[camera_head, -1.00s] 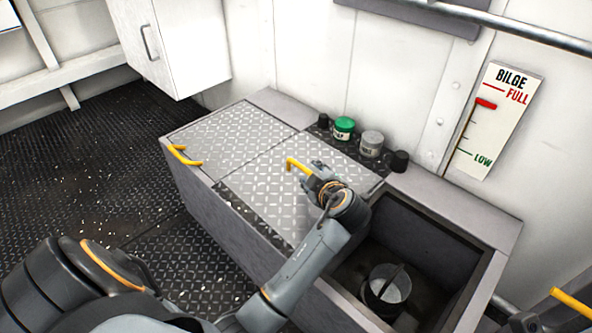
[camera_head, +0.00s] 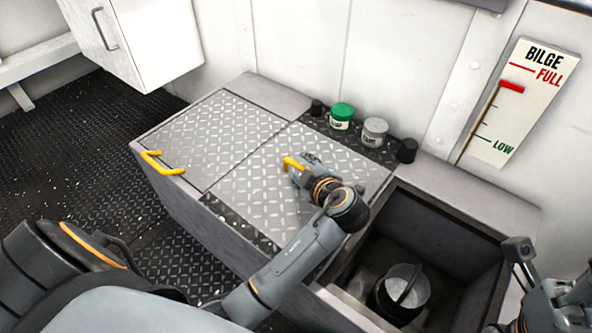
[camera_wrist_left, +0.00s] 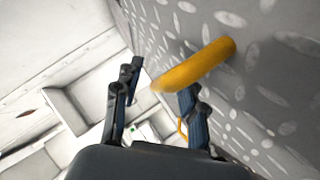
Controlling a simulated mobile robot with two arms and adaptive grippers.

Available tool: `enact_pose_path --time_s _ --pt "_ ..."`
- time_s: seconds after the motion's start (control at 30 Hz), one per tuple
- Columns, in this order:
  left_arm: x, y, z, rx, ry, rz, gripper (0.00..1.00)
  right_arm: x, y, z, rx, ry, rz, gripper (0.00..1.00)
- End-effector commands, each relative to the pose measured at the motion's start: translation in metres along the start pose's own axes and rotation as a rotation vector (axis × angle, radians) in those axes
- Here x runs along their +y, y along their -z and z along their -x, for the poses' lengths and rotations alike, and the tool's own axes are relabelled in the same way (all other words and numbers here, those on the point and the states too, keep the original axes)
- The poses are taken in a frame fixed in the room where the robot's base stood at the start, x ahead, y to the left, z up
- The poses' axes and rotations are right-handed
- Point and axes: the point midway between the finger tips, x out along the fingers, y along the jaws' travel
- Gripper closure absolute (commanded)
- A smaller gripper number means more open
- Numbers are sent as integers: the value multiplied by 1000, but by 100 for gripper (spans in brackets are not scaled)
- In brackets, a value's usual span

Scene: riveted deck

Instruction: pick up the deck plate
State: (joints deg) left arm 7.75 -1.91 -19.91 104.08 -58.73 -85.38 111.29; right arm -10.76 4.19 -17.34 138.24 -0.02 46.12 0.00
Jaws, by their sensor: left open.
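The middle deck plate (camera_head: 318,146) is grey tread plate with a yellow handle (camera_head: 290,163), and lies on the bilge box. A second grey plate (camera_head: 205,138) with a yellow handle (camera_head: 160,163) lies flat to its left. My left gripper (camera_head: 297,170) is open at the middle plate's handle and partly hides it. In the left wrist view the handle (camera_wrist_left: 205,62) reaches between the open fingers (camera_wrist_left: 160,86); contact cannot be told. My right gripper (camera_head: 548,290) is partly in view at the lower right edge, its jaws unclear.
A green-lidded jar (camera_head: 342,117), a grey jar (camera_head: 374,132) and dark knobs stand along the back. The wall carries a bilge gauge (camera_head: 510,100).

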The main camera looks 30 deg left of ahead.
Motion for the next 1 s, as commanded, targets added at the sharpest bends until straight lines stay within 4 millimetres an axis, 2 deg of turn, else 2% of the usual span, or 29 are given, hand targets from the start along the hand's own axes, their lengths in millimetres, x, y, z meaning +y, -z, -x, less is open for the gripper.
enact_pose_path --time_s 0.27,0.47,1.0 --pt "-1 -1 1 0 0 0 59 0 2 -2 9 9 2 67" --pt "-1 -1 1 0 1 0 100 -1 1 0 2 16 2 67" --pt "2 1 1 3 -4 2 100 -1 1 1 -3 13 2 67"
